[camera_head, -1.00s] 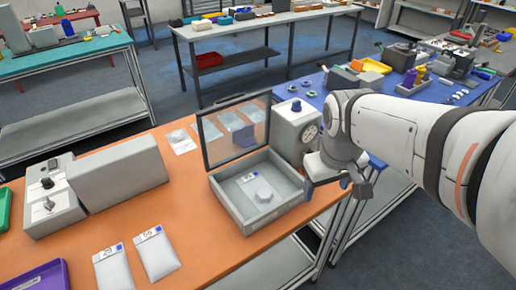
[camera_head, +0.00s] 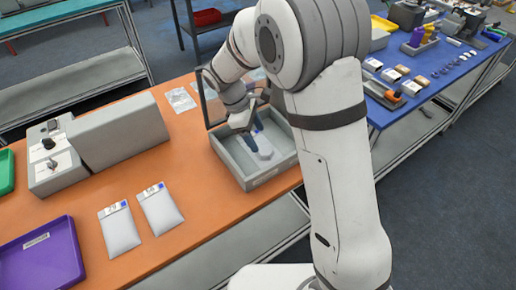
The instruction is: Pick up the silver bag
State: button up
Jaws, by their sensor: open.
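Two pale silver-grey bags with white and blue labels lie flat side by side on the orange table, a left one (camera_head: 120,231) and a right one (camera_head: 160,209). A grey open box (camera_head: 246,181) stands to their right with a pale labelled item (camera_head: 265,152) inside, partly hidden by my gripper. My gripper (camera_head: 254,136) is open over this box, with its fingers pointing down close to the item. I cannot tell whether they touch it. My arm hides part of the box's raised lid.
A grey machine (camera_head: 118,133) stands at the back left of the orange table (camera_head: 195,238). A purple tray (camera_head: 40,257) and a green tray (camera_head: 6,172) lie at the left. A clear bag (camera_head: 181,100) lies behind the box. A blue table (camera_head: 425,95) with small parts is at the right.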

aim_at(265, 150)
jog(key=p+x, duration=0.1)
jog(key=x, duration=0.5)
jog(key=shift+d, duration=0.1)
jog(key=shift+c, duration=0.5)
jog(key=c, duration=1)
